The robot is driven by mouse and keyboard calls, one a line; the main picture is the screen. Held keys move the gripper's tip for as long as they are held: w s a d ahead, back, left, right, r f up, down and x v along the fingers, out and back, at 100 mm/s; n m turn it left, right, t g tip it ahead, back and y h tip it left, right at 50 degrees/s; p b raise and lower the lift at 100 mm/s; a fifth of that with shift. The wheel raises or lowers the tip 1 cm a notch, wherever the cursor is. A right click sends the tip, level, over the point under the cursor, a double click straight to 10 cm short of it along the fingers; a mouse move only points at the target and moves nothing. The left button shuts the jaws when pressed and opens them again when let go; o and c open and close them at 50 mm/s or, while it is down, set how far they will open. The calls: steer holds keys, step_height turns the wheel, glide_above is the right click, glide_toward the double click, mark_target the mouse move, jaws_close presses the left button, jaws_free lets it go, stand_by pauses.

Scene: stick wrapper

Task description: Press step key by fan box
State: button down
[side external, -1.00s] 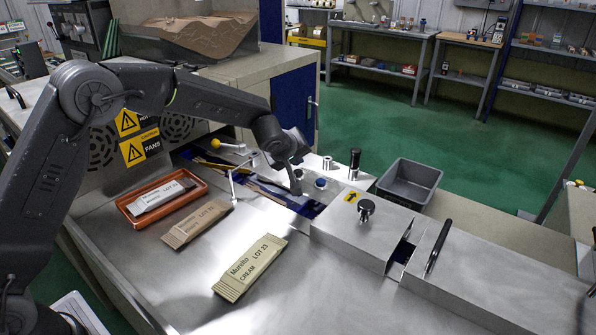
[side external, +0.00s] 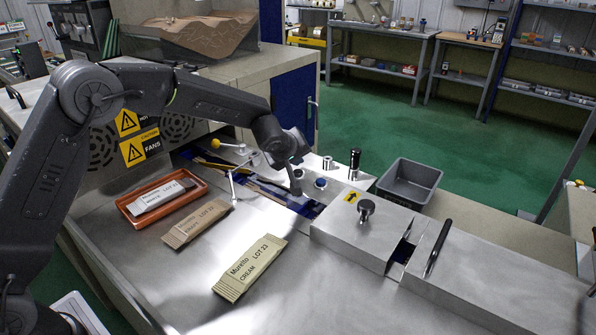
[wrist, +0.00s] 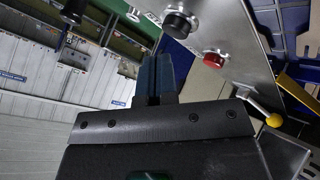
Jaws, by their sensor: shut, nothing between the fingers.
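The fan box (side external: 165,137) stands at the left, with yellow warning labels and round fan grilles. In the wrist view, a metal panel (wrist: 232,22) carries a black button (wrist: 178,22) and a red button (wrist: 214,58). Lettering beside the black button is too small to read, so I cannot tell which is the step key. My gripper (side external: 296,188) points down over the dark channel, right of the fan box. In the wrist view my gripper (wrist: 153,60) is shut and empty, its tips left of the red button. I see no clear contact with either button.
A yellow-knobbed lever (side external: 214,143) stands left of my gripper. A blue-topped knob (side external: 320,183) and a black post (side external: 354,163) stand to its right. Wrapped bars (side external: 250,268) and an orange tray (side external: 130,208) lie on the metal table. A grey bin (side external: 409,184) is behind.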

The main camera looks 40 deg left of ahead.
mark_target(296, 171)
steer(key=shift+f, duration=0.2)
steer(key=shift+f, duration=0.25)
steer(key=shift+f, duration=0.5)
stand_by(1.0)
steer(key=shift+r, duration=0.95)
steer(key=shift+r, duration=2.5)
